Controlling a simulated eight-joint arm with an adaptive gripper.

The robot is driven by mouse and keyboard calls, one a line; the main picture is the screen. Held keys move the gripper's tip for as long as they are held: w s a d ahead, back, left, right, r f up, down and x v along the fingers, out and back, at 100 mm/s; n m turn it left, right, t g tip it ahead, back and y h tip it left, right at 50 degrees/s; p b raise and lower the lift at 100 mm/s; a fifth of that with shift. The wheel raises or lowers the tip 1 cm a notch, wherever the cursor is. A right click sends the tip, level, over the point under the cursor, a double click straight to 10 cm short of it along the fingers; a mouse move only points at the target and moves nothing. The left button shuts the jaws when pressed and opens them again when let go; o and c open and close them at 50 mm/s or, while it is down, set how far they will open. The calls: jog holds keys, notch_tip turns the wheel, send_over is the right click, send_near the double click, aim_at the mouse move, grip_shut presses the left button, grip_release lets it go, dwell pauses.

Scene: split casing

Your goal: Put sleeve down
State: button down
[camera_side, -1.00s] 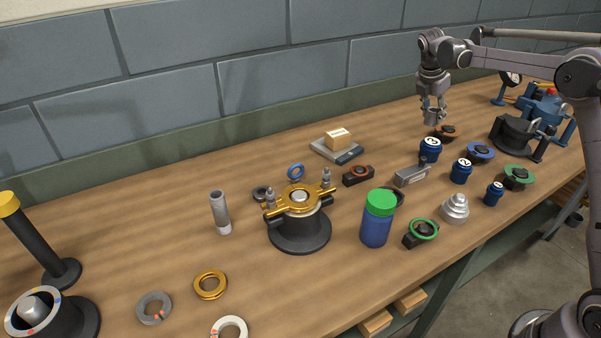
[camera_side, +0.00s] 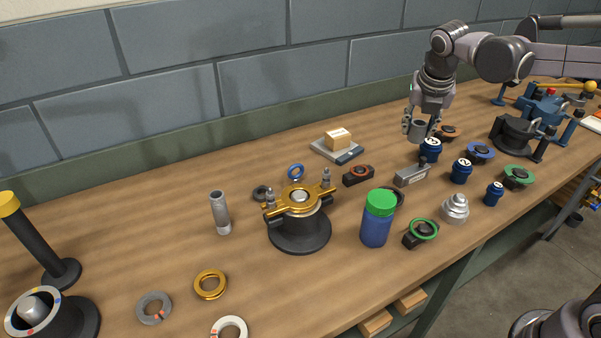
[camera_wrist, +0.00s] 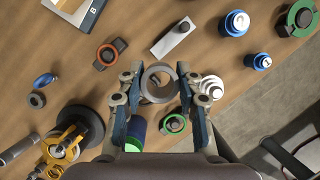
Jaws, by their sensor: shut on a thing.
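The sleeve is a grey, open-ended hollow cylinder. In the wrist view the sleeve (camera_wrist: 147,86) shows end-on as a ring between the two fingers. My gripper (camera_wrist: 158,90) is shut on it, with one finger on each side. In the side view my gripper (camera_side: 421,130) points down and holds the sleeve (camera_side: 420,130) upright in the air, above the back right part of the bench. The sleeve appears clear of everything but the fingers.
Below stand a grey block with a knob (camera_side: 411,176) and a blue numbered canister (camera_side: 430,150). A black block with an orange ring (camera_side: 358,175), a green-lidded blue jar (camera_side: 378,218) and a gold-clamped casing (camera_side: 300,222) stand left. Bare bench (camera_side: 130,235) lies further left.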

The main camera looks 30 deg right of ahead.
jog(key=s+a+f+n+t+y, duration=0.1)
jog(key=s+a+f+n+y, duration=0.3)
jog(key=s+a+n, duration=0.8)
jog(key=s+a+f+m, duration=0.1)
jog(key=a+f, duration=0.1)
jog(key=a, duration=0.2)
jog(key=s+a+f+m, duration=0.1)
jog(key=a+f, duration=0.2)
jog(key=a, duration=0.1)
jog(key=s+a+f+m+h, duration=0.1)
jog(key=s+a+f, duration=0.1)
jog(key=a+f, duration=0.1)
jog(key=shift+a, duration=0.4)
jog(key=shift+f, duration=2.05)
jog(key=shift+w+f, duration=0.1)
jog(key=shift+f, duration=0.05)
jog(key=c, duration=0.9)
grip_release()
